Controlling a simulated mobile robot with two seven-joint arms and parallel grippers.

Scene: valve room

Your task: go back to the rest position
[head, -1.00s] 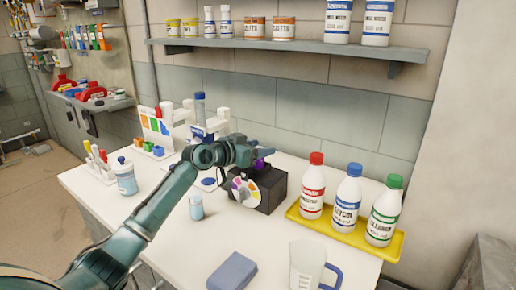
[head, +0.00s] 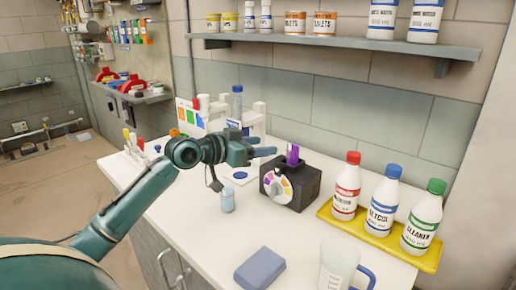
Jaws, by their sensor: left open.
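My left gripper (head: 262,145) is open and empty. It is above the table, to the left of a black box (head: 305,187) with a coloured dial (head: 277,187) on its front. A purple piece (head: 293,154) stands upright on top of the box, just right of the fingertips, and looks apart from them. My left arm comes in from the lower left and hides part of the table's left side. My right gripper is not in view.
A yellow tray (head: 432,265) holds bottles with red, blue and green caps. A small cup (head: 228,200), a blue-grey block (head: 260,268) and a clear jug (head: 338,268) stand on the white table (head: 200,240). A shelf (head: 330,44) runs along the wall.

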